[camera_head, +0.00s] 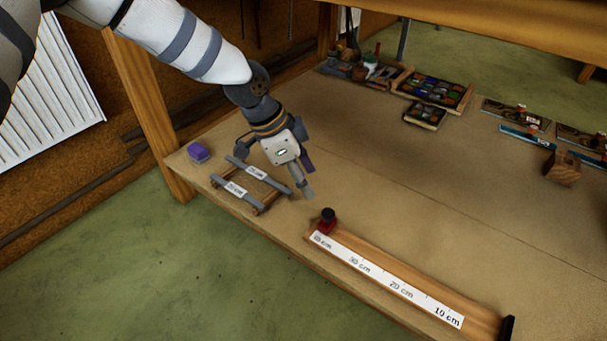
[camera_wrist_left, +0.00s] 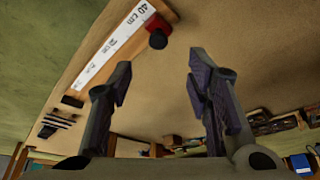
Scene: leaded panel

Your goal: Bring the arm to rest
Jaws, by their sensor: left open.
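My left arm comes in from the upper left of the head view. Its gripper (camera_head: 307,176) hangs over the bench near the front left, just right of a small wooden rack (camera_head: 262,208) with grey bars (camera_head: 238,190) bearing cm labels. In the left wrist view the two fingers (camera_wrist_left: 158,72) are spread wide with nothing between them. Beyond them lies the measuring board (camera_wrist_left: 112,42) with its red and black stop (camera_wrist_left: 157,38). Whether the fingers touch the rack is hard to tell in the head view, but the space between them is clear. My right gripper is not in view.
A purple block (camera_head: 198,152) lies at the bench's left corner. The measuring board (camera_head: 385,282) runs along the front edge, its stop (camera_head: 326,221) at the left end. Trays of coloured pieces (camera_head: 432,90) stand at the back. A wooden block (camera_head: 563,168) sits right. The bench middle is clear.

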